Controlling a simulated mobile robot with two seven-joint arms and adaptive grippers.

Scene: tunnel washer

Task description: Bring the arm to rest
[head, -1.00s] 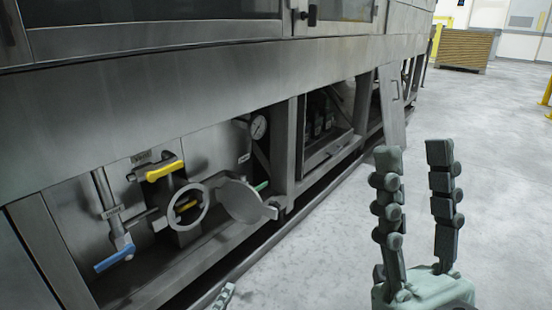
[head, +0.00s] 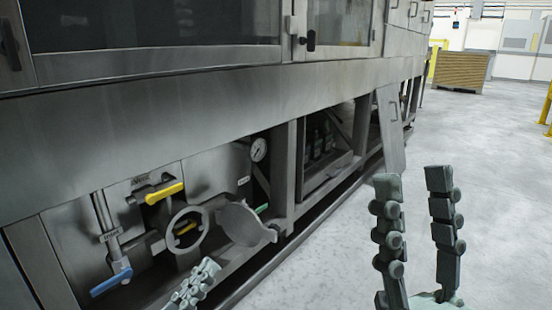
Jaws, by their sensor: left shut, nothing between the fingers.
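My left gripper (head: 190,285) shows at the bottom of the head view, left of centre. Its grey-green fingers lie together, shut and empty, just below and in front of the round strainer opening (head: 187,231) in the washer's lower bay. I cannot tell whether it touches anything. My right gripper (head: 414,190) points up at the lower right, its two fingers wide apart with nothing between them. It is over the bare floor, clear of the machine.
The washer (head: 180,100) fills the left. Its lower bay holds a yellow-handled valve (head: 165,193), a blue handle (head: 111,283), an open round lid (head: 243,224) and a gauge (head: 258,149). A panel (head: 391,130) leans at the frame. The floor (head: 490,150) at right is free.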

